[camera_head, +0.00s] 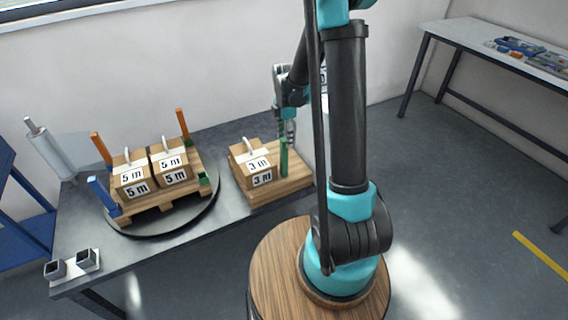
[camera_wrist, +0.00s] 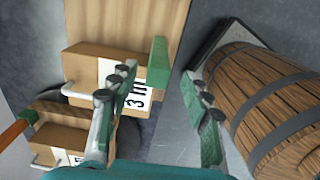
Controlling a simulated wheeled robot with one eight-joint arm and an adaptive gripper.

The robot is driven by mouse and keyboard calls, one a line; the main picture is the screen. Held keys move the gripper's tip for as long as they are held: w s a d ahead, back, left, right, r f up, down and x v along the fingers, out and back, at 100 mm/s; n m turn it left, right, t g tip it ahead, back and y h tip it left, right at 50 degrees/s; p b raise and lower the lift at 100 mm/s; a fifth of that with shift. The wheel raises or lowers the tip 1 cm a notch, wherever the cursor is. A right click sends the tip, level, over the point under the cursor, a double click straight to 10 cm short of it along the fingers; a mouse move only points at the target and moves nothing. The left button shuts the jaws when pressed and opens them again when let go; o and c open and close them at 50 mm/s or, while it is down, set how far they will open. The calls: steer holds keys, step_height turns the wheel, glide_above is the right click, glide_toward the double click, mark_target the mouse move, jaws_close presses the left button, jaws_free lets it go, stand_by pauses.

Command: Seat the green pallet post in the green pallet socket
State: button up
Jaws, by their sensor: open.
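The green post (camera_head: 284,159) stands upright on a wooden board (camera_head: 293,186), beside a carton marked 3 m. My gripper (camera_head: 288,132) is open at the top of this post. In the wrist view the green post (camera_wrist: 158,62) shows in the gap between the two open fingers (camera_wrist: 160,108), with no clear contact on either side. The green socket (camera_head: 204,180) is at the right front corner of the wooden pallet (camera_head: 163,202) on the round dark turntable, and it looks empty. The wrist view does not clearly show this socket.
Several cartons marked 5 m (camera_head: 172,166) sit on the pallet. Orange posts (camera_head: 101,148) and a blue post (camera_head: 103,195) stand at its other corners. A film roll (camera_head: 50,148) stands at the left.

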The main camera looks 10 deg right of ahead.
mark_target(284, 148)
steer(key=shift+a+f, duration=0.2)
steer(key=shift+f, duration=2.85)
jaws_close()
